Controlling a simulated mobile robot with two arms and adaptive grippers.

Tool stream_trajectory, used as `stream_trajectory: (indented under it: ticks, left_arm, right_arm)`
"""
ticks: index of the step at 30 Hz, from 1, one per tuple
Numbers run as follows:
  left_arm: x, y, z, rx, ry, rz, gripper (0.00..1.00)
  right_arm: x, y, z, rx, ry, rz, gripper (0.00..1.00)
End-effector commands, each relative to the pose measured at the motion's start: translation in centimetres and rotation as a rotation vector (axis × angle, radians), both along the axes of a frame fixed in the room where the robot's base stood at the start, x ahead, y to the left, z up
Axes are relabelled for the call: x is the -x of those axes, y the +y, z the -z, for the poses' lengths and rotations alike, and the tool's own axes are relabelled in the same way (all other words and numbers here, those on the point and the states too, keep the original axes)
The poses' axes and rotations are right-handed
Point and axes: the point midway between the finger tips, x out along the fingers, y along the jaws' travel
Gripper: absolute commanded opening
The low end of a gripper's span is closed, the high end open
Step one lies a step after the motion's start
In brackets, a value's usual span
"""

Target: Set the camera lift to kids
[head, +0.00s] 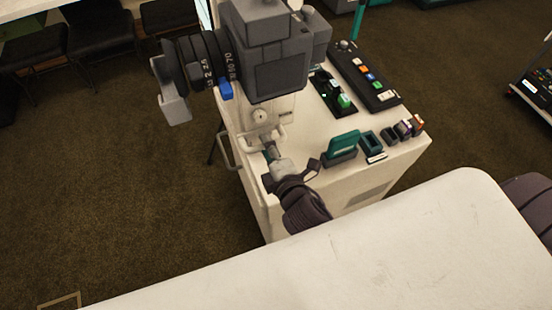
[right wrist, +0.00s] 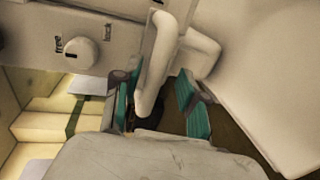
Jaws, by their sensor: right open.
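The grey camera (head: 265,50) with its large lens (head: 195,60) stands on the white cart, above a cream front panel. A pale bar handle (right wrist: 160,50) projects below and beside the knob. My right gripper (head: 268,152) is at this handle. In the right wrist view its open green-padded fingers (right wrist: 157,108) stand on either side of the bar's lower end, with gaps visible. No "kids" mark is legible. My left gripper is out of view.
The white cart (head: 380,150) carries a button console (head: 367,78), a dark tray with green pieces (head: 335,95), a green card in a holder (head: 343,145) and several small blocks. A grey side handle (head: 228,152) projects left.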

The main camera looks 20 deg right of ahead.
Motion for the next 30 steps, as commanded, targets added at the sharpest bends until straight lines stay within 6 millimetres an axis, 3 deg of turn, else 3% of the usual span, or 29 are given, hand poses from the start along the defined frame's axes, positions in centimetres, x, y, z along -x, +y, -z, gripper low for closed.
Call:
stream_trajectory:
  ticks: [15,21,30]
  left_arm:
    - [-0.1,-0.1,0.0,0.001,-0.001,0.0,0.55]
    - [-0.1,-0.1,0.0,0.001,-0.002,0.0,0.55]
    - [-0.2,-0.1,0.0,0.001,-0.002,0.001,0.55]
  right_arm:
    - [9.3,-0.3,-1.9,0.0,0.005,0.002,0.42]
    - [10.8,-0.4,-2.2,-0.001,0.003,0.0,0.42]
    - [10.9,-0.3,-2.3,0.0,0.001,0.0,0.42]
